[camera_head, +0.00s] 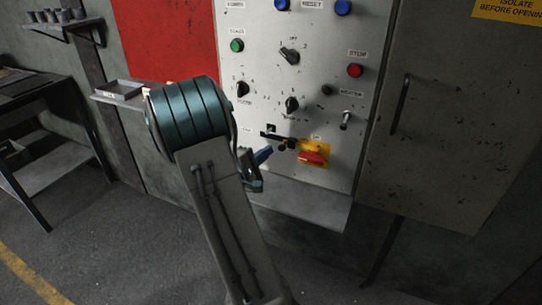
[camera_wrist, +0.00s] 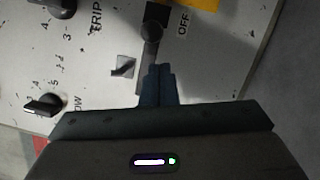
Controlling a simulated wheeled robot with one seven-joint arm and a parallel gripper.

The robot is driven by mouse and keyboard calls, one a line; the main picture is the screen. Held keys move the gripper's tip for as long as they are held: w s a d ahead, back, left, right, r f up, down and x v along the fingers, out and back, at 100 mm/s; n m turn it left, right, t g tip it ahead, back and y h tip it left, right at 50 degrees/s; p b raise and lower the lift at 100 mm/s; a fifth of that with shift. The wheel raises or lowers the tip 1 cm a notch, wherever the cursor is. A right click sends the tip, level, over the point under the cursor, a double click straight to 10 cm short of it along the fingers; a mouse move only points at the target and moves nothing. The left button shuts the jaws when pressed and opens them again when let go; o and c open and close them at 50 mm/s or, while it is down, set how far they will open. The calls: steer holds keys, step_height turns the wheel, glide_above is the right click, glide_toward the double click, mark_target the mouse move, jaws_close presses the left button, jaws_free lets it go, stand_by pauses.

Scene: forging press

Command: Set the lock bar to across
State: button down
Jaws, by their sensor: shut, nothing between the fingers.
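The lock bar (camera_head: 274,136) is a thin dark bar low on the grey control panel. In the head view it lies nearly level, sloping slightly down to the right toward a yellow plate with a red handle (camera_head: 313,157). In the wrist view the bar (camera_wrist: 157,14) runs up the picture, with a round dark knob (camera_wrist: 152,32) on it. My gripper (camera_head: 264,154) is shut and empty, just below the bar in the head view. In the wrist view its blue fingertips (camera_wrist: 158,70) overlap the bar's lower part and hide it. I cannot tell whether they touch it.
A small square fitting (camera_wrist: 123,66) sits beside the bar. Rotary knobs (camera_head: 291,104), a toggle (camera_head: 346,120) and a red stop button (camera_head: 355,70) are above. A ledge (camera_head: 300,205) juts out below the panel. A cabinet door with a handle (camera_head: 400,103) stands right.

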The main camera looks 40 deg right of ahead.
steer(key=a+f+b, duration=0.1)
steer(key=a, duration=0.9)
steer(key=shift+a+f, duration=0.15)
steer(key=shift+a, duration=0.25)
steer(key=s+a+r+m+g+y+p, duration=0.1)
steer(key=s+a+m+g+y+p, duration=0.2)
steer(key=s, duration=0.4)
steer(key=s+a+r+m+g+y, duration=0.2)
steer(key=s+y, duration=0.4)
steer(key=s, duration=0.1)
steer(key=s+a+r+t+y+p, duration=0.1)
steer(key=a+y, duration=0.3)
steer(key=a, duration=0.4)
steer(key=s+a+r+t+y+p, duration=0.1)
steer(key=a+r+t+y+p, duration=0.1)
steer(key=a+y, duration=0.3)
steer(key=a+r+t, duration=0.1)
steer(key=a, duration=0.2)
steer(key=shift+s+r+t+y, duration=0.2)
steer(key=shift+r+t+y, duration=0.1)
steer(key=shift+r+t, duration=0.1)
